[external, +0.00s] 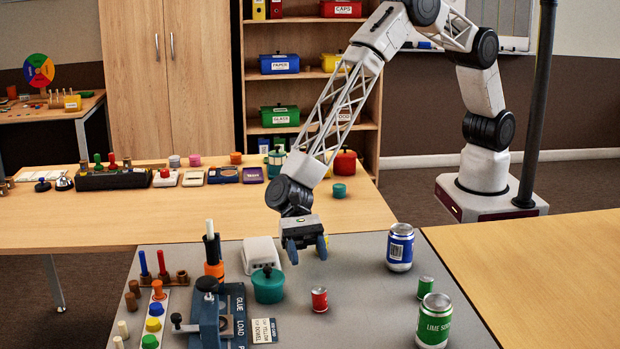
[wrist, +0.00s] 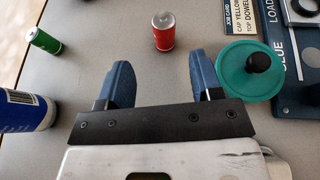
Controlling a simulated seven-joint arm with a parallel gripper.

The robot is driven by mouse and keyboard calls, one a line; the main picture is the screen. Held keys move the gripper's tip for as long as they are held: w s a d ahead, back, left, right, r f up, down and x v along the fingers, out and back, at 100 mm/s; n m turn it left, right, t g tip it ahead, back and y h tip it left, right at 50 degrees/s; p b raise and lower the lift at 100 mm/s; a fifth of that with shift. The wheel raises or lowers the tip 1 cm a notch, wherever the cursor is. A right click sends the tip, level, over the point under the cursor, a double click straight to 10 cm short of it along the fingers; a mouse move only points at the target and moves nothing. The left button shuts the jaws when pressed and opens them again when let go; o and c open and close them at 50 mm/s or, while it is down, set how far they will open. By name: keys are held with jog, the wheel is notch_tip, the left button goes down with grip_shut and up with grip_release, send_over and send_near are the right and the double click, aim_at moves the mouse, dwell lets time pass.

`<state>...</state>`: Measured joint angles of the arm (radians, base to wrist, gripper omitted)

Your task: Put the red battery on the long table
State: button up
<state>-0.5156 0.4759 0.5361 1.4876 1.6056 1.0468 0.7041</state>
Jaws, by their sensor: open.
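The red battery (external: 319,300), a small upright red cylinder with a silver top, stands on the grey table (external: 350,262). In the wrist view the battery (wrist: 163,36) is ahead of the fingertips, between their lines and apart from them. My gripper (external: 305,252) is open and empty, pointing down above the grey table, behind the battery in the external view. Its two blue fingers (wrist: 163,75) also show in the wrist view. A wooden table (external: 110,218) lies behind the grey one and another wooden surface (external: 545,262) lies to the right; which is the long table is not labelled.
A teal lidded pot (external: 268,287) stands left of the battery. A blue can (external: 400,250), a small green battery (external: 425,288) and a green can (external: 434,322) stand to the right. A blue fixture (external: 208,318) and peg racks fill the left. The right wooden surface shows clear.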

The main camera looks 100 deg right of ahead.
jog(key=shift+r, duration=0.1)
dwell(0.4)
jog(key=s+d+r+n+h, duration=0.25)
jog(key=s+d+r, duration=0.25)
jog(key=d+r, duration=0.5)
jog(key=s+d+r+n+t+h, duration=0.1)
jog(key=s+d+r+n, duration=0.5)
jog(key=d, duration=0.5)
jog(key=s+d+r+n+h, duration=0.1)
jog(key=s+d+r+h, duration=0.15)
jog(key=d+r, duration=0.8)
jog(key=s+d+r+n+t+h, duration=0.1)
jog(key=s+d+r+n+h, duration=0.1)
jog(key=s+d, duration=1.2)
jog(key=s+d+r+n+t+h, duration=0.2)
jog(key=s+d+r+n+h, duration=0.1)
jog(key=s+d, duration=1.1)
jog(key=s+n+h, duration=0.1)
jog(key=s+h, duration=0.1)
jog(key=s, duration=0.1)
jog(key=shift+d+t, duration=0.25)
jog(key=shift+t, duration=0.05)
jog(key=shift+o, duration=0.4)
jog(key=shift+n, duration=0.25)
